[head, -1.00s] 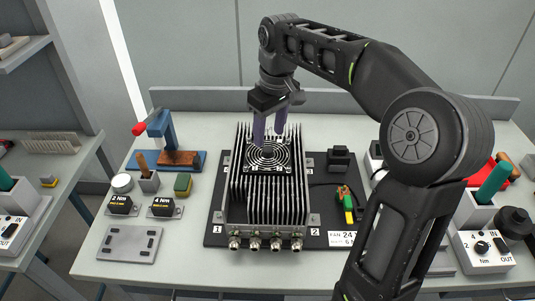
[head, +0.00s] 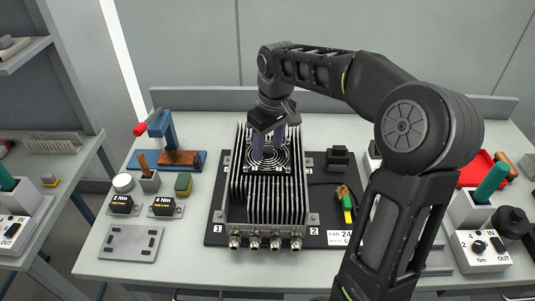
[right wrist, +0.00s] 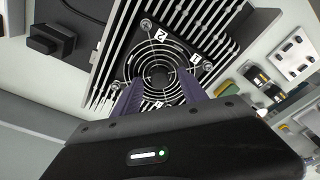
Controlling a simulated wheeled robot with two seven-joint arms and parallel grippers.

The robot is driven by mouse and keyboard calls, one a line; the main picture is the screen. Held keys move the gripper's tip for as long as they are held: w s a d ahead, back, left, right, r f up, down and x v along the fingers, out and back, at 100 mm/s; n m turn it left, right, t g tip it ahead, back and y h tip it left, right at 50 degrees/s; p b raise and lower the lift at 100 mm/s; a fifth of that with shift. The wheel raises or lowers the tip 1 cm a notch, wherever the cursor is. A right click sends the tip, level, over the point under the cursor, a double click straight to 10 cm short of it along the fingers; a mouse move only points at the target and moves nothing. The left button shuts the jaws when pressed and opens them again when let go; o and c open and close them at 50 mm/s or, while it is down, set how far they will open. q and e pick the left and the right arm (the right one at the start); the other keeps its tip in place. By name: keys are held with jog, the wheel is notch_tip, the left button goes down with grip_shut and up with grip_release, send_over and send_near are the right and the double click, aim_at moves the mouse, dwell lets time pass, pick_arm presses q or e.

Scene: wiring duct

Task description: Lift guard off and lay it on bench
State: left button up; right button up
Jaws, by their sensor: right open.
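The guard (head: 268,160) is a round grille of concentric rings on a dark square fan, set on top of the finned heat sink (head: 240,200). In the right wrist view the guard (right wrist: 158,72) shows with screws at its corners and small number labels. My right gripper (head: 268,156) is over the guard with its purple fingers pointing down. In the right wrist view its fingers (right wrist: 160,98) are apart, one on each side of the grille, with nothing held. Whether the fingertips touch the guard I cannot tell. My left gripper is out of view.
The bench (head: 190,268) has free room at its front left, beside a grey slotted plate (head: 130,243). Two torque blocks (head: 122,204), a blue press (head: 160,140) and a black block (head: 338,158) stand around the unit. A red tray (head: 476,170) is at right.

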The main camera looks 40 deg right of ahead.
jog(key=shift+c, duration=0.3)
grip_shut()
dwell(0.4)
